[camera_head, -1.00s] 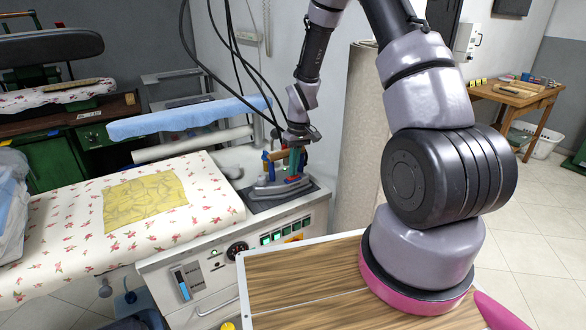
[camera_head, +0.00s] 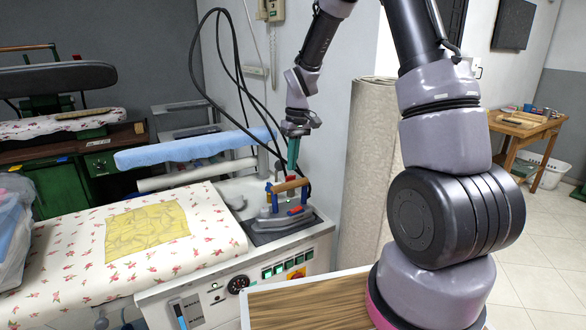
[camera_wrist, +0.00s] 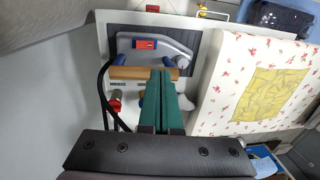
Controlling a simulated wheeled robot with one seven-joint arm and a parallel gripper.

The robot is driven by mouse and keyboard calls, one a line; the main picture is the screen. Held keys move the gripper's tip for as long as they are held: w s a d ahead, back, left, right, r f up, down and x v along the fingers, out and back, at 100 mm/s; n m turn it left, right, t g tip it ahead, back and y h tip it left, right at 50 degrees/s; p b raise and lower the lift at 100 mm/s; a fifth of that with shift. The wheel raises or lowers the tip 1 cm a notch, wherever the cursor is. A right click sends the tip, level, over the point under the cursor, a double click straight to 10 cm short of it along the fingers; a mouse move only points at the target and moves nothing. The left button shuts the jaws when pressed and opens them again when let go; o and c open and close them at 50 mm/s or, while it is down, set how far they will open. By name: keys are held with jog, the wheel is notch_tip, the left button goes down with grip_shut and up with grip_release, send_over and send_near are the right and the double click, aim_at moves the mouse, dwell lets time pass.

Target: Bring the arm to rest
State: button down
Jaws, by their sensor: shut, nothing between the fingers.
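My gripper (camera_head: 293,153) hangs from my arm above the iron (camera_head: 280,212), apart from it, with its green fingers pointing down. In the wrist view my gripper (camera_wrist: 162,92) shows its two green fingers shut together with nothing between them. The iron (camera_wrist: 152,48) has a wooden handle, blue end pieces and a red switch. It stands on a dark rest plate (camera_head: 262,240) at the right end of the ironing station. My arm is bent, with the forearm reaching left and down.
A floral padded board (camera_head: 70,250) with a yellow cloth (camera_head: 147,232) lies left of the iron. Black cables (camera_head: 208,75) loop close beside my gripper. A rolled carpet (camera_head: 367,160) stands right of the iron. A wooden table (camera_head: 525,125) is at the back right.

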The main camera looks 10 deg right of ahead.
jog(key=s+d+r+m+t, duration=0.2)
jog(key=s+r, duration=0.3)
jog(key=r, duration=0.4)
jog(key=s+d+r+m+t, duration=0.15)
jog(key=s+r, duration=0.25)
jog(key=r, duration=0.5)
jog(key=s+d+r+m+t, duration=0.1)
jog(key=s+r+m+t, duration=0.1)
jog(key=s+r, duration=0.2)
jog(key=s+d+r+m+t, duration=0.2)
jog(key=s+r, duration=0.2)
jog(key=s, duration=0.6)
jog(key=shift+s+d+y, duration=0.15)
jog(key=shift+s+y, duration=0.15)
